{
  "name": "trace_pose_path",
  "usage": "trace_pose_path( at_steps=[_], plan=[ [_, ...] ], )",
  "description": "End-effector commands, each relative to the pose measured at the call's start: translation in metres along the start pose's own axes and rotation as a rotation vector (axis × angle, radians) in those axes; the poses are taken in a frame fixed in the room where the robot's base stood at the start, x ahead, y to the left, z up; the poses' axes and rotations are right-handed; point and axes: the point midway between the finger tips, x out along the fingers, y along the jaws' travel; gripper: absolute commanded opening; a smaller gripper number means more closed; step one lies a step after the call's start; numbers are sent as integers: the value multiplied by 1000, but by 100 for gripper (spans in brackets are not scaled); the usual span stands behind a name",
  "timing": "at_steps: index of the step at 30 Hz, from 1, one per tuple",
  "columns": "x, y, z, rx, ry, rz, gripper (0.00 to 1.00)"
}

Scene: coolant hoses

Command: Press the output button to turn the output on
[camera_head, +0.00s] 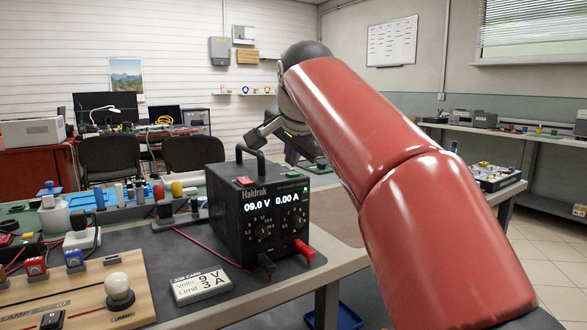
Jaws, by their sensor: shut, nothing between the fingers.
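The black power supply (222,215), marked Haldruk, stands on the bench with a handle on top. Its lit display (272,201) reads 09.0 V and 0.00 A. Knobs (264,231) with printed scales sit below the display. A black plug (266,262) and a red plug (303,250) are at the lower front. A red rocker-like part (245,181) shows on the top near the front edge. I cannot make out which small part is the output button. My gripper (258,136) is shut and empty, above and behind the supply; its fingertips are small and partly hidden.
A wooden board (105,262) with a white bulb (118,288) is at left. Bottles and colored parts crowd the bench behind. My red arm covers the right middle. Red leads cross the bench.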

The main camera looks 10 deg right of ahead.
Motion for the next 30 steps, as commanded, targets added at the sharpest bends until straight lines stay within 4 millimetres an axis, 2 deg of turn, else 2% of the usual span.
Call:
trace_pose_path(
  at_steps=[6, 20, 30],
  plan=[
    [-1, 0, -1, 0, 0, 0, 0],
    [-31, -22, -23, 1, 1, -1, 0],
    [-41, -30, -31, 1, 1, 0, 0]
  ],
)
